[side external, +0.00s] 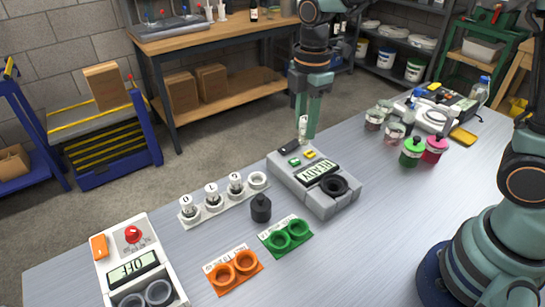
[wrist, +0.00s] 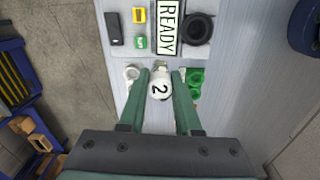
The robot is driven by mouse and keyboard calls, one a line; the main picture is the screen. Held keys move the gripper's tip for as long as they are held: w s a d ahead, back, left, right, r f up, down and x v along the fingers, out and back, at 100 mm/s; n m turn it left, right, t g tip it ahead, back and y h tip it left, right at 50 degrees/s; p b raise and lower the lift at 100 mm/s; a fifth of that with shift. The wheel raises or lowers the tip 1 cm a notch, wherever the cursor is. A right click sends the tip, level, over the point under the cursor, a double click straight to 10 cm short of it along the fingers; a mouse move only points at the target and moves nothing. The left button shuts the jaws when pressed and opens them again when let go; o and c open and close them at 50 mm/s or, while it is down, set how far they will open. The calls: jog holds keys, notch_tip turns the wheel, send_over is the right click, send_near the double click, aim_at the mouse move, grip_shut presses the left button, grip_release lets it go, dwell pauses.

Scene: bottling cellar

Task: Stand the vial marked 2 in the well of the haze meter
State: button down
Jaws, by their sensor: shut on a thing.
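The vial marked 2 (wrist: 160,86) shows its white cap with the number up in the wrist view. My gripper (wrist: 160,78) is shut on it, one green finger on each side. In the side view my gripper (side external: 308,118) holds the vial (side external: 303,126) upright in the air, above and behind the haze meter as seen there. The grey haze meter (side external: 290,172) stands on the bench with its display reading READY. Its well is an open black ring (side external: 341,187), apparently empty, also in the wrist view (wrist: 198,28). The vial is clear of the well.
A white rack (side external: 222,207) holds several capped vials and one empty place. A black knobbed piece (side external: 261,208), a green two-ring holder (side external: 287,236) and an orange one (side external: 233,271) stand near the meter. A device reading OFF (side external: 135,262) sits front left. Jars (side external: 412,151) stand right.

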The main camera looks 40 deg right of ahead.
jog(key=s+d+f, duration=0.4)
jog(key=s+f, duration=0.3)
jog(key=f, duration=0.1)
dwell(0.5)
jog(key=shift+f, duration=0.4)
dwell(1.0)
jog(key=shift+f, duration=0.35)
jog(key=shift+f, duration=0.95)
